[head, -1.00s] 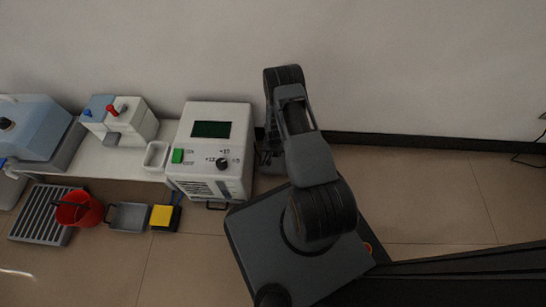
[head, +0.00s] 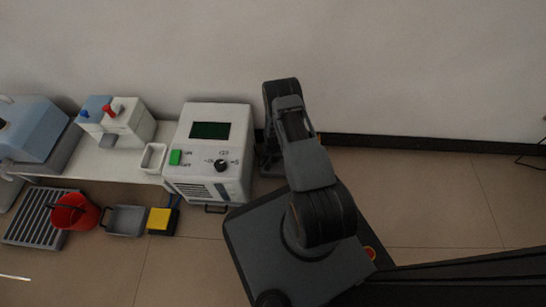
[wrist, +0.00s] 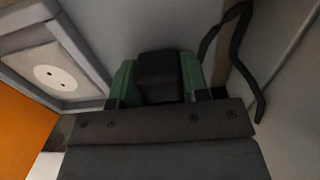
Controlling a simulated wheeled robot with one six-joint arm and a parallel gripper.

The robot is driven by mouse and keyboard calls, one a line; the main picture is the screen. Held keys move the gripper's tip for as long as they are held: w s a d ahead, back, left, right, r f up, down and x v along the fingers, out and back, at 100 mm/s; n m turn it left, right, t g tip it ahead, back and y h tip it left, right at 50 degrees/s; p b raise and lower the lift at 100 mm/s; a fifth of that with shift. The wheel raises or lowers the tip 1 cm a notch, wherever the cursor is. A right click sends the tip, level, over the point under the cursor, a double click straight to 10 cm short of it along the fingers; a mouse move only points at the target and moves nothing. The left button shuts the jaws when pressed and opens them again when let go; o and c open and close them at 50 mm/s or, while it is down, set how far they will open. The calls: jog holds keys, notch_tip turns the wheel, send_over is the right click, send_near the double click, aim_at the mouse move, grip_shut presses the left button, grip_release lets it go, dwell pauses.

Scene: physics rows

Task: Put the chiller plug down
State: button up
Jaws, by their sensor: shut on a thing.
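The chiller plug (wrist: 160,72) is a black block between the green-sided fingers of my gripper (wrist: 158,84) in the wrist view. My gripper is shut on it. A black cord (wrist: 240,65) hangs in a loop to the right of the plug. A wall socket (wrist: 55,76) with a pale round-holed face is to the left, apart from the plug. In the head view my arm hides the gripper and plug, low beside the right side of the white chiller (head: 216,115).
A low white bench (head: 95,168) at the left holds a blue-grey tank (head: 35,125) and a small box unit (head: 125,125). On the floor are a red bucket (head: 78,214), a slatted grate (head: 28,228), a grey tray (head: 125,221) and a yellow block (head: 160,220).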

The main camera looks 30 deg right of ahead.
jog(key=shift+f, duration=0.3)
jog(key=o, duration=1.2)
